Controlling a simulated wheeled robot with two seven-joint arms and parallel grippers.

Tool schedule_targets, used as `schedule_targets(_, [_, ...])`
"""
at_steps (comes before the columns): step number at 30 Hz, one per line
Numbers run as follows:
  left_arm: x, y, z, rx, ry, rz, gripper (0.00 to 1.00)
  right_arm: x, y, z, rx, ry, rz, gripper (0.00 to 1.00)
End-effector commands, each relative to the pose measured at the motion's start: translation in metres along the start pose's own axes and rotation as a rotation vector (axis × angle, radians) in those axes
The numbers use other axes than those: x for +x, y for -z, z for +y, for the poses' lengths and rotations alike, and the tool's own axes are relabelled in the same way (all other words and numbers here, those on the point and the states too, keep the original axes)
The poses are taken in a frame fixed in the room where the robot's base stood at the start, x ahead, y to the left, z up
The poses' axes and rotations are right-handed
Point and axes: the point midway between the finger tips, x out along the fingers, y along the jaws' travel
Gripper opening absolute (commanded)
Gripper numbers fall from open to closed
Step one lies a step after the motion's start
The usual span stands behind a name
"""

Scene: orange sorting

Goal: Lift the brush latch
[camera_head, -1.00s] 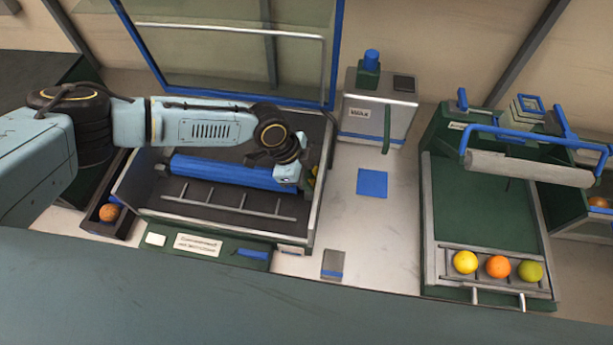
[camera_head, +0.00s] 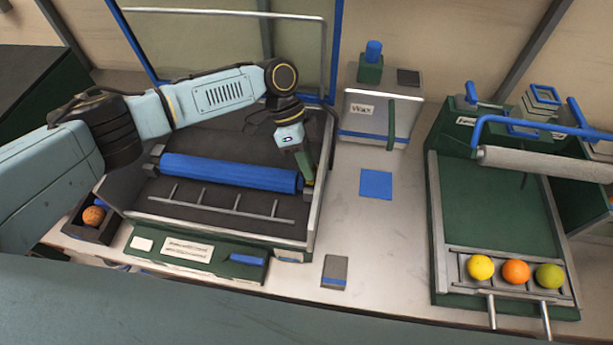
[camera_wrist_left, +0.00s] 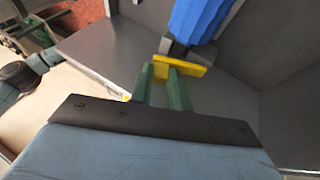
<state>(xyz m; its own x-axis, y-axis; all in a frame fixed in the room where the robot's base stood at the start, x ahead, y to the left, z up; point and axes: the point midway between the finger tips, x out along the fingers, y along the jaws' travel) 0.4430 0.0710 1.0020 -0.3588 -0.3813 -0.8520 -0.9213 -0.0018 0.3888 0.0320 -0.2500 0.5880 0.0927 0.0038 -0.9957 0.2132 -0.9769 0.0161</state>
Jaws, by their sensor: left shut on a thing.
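The brush is a long blue roller (camera_head: 230,173) lying across the open dark box at the left; its end also shows in the wrist view (camera_wrist_left: 197,18). The yellow brush latch (camera_wrist_left: 182,66) is a small bar at the roller's right end. My left gripper (camera_head: 309,183) reaches down to that end, inside the box's right wall. In the head view the fingers mostly hide the latch. My right gripper is not in view.
The box's right wall (camera_head: 326,190) is close beside the gripper. A grey dispenser (camera_head: 372,118) stands right of the box. A green tray (camera_head: 490,205) with a yellow fruit, an orange and a green fruit is farther right. A glass lid (camera_head: 240,40) stands raised behind.

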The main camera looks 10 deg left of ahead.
Motion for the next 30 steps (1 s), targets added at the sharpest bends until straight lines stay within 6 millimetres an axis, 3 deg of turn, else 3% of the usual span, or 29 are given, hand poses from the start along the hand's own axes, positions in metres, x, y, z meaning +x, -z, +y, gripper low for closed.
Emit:
schedule_targets(1, [0.0026, -0.0009, -0.0049, -0.014, -0.021, 0.002, 0.0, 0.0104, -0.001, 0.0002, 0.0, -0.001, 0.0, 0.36])
schedule_targets(4, [-0.0007, -0.0003, -0.0054, -0.03, -0.061, 0.001, 0.0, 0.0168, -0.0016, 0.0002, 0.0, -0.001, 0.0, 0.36])
schedule_targets(16, [-0.0051, 0.001, -0.0038, -0.038, -0.089, 0.001, 0.0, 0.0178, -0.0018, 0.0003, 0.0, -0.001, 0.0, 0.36])
schedule_targets(17, [-0.0051, 0.001, -0.0038, -0.038, -0.089, 0.001, 0.19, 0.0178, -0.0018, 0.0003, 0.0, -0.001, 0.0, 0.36])
schedule_targets(21, [-0.005, 0.0012, -0.0036, -0.038, -0.089, 0.001, 0.37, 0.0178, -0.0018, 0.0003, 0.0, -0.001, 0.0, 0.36])
schedule_targets(30, [-0.0057, 0.0021, -0.0032, -0.036, -0.089, 0.001, 0.4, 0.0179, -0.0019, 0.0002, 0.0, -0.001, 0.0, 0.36])
